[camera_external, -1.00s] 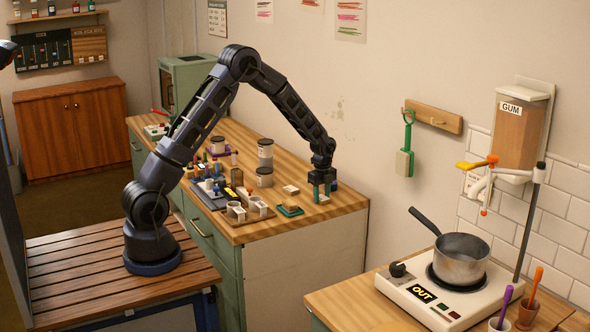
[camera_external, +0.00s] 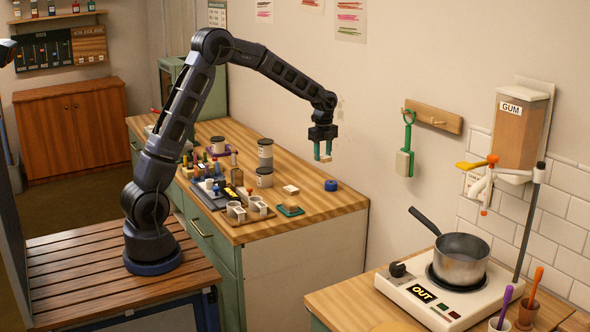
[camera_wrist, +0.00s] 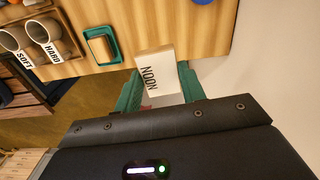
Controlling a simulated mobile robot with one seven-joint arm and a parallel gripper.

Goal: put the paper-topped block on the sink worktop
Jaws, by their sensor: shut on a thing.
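My gripper (camera_external: 323,148) is raised above the right end of the wooden bench, fingers pointing down. In the wrist view its green fingers (camera_wrist: 159,82) are shut on a small block (camera_wrist: 154,66). The block's face is white like paper and bears dark lettering that looks like "NOON". In the outside view the held block (camera_external: 322,158) is small, pale and clear of the bench top. Another small white-topped block (camera_external: 290,190) lies on the bench. No sink shows, so I cannot tell which surface is the sink worktop.
The bench (camera_external: 328,208) holds a green tray with a tan block (camera_external: 290,210), a blue roll (camera_external: 330,185), cups (camera_external: 236,211) and stacked jars (camera_external: 265,165). The front right worktop (camera_external: 345,300) carries a hotplate (camera_external: 432,300) with a pot (camera_external: 461,262). A green scoop hangs on the wall.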

